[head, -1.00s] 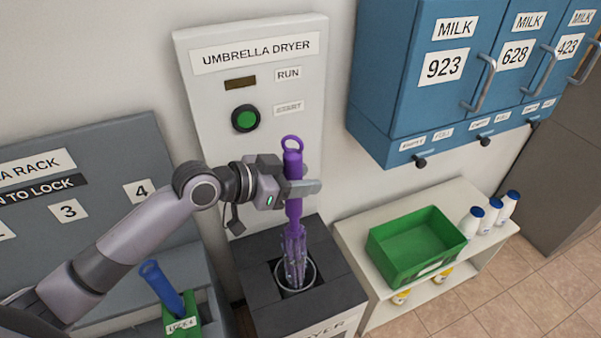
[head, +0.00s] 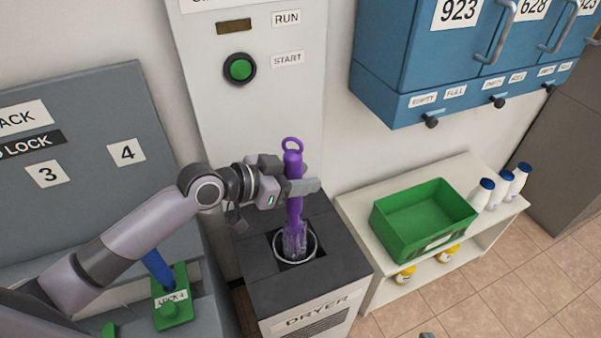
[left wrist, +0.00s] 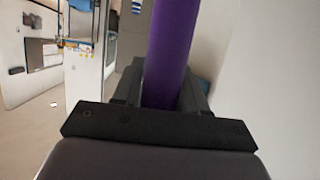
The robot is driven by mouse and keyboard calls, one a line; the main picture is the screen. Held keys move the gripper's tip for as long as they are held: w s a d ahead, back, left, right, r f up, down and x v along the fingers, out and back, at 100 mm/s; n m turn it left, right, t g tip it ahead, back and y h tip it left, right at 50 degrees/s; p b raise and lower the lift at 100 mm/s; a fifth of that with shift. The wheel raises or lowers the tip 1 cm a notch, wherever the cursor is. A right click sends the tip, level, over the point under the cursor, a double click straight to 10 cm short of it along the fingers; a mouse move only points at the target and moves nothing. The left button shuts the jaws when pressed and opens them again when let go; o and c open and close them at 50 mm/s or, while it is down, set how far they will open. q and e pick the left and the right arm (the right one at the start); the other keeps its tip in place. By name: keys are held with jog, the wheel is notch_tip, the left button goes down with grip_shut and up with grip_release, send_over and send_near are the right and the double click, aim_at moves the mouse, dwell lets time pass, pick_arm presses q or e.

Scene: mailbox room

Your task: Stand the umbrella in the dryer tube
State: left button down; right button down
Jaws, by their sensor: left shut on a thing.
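The purple umbrella (head: 294,214) stands upright with its ring handle at the top. My left gripper (head: 296,187) is shut on its upper shaft, just below the handle. The umbrella's lower end is inside the round rim of the dryer tube (head: 314,246) in the dark top of the dryer, and its tip is hidden in there. In the left wrist view the purple shaft (left wrist: 172,50) rises between the fingers. My right gripper is not in view.
Behind stands the dryer panel with a green START button (head: 240,69). A blue umbrella (head: 158,266) is in the rack at left, by a green lock (head: 172,308). At right are a green crate (head: 425,222), white bottles (head: 503,186) and blue milk lockers (head: 425,60).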

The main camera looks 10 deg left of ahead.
aim_at(300, 198)
pick_arm(q)
jog(key=shift+f+b, duration=2)
jog(key=shift+f, duration=0.85)
jog(key=c, duration=0.5)
grip_release()
jog(key=shift+f, duration=0.1)
jog(key=p+v, duration=0.1)
jog(key=v, duration=0.6)
jog(key=shift+s, duration=0.1)
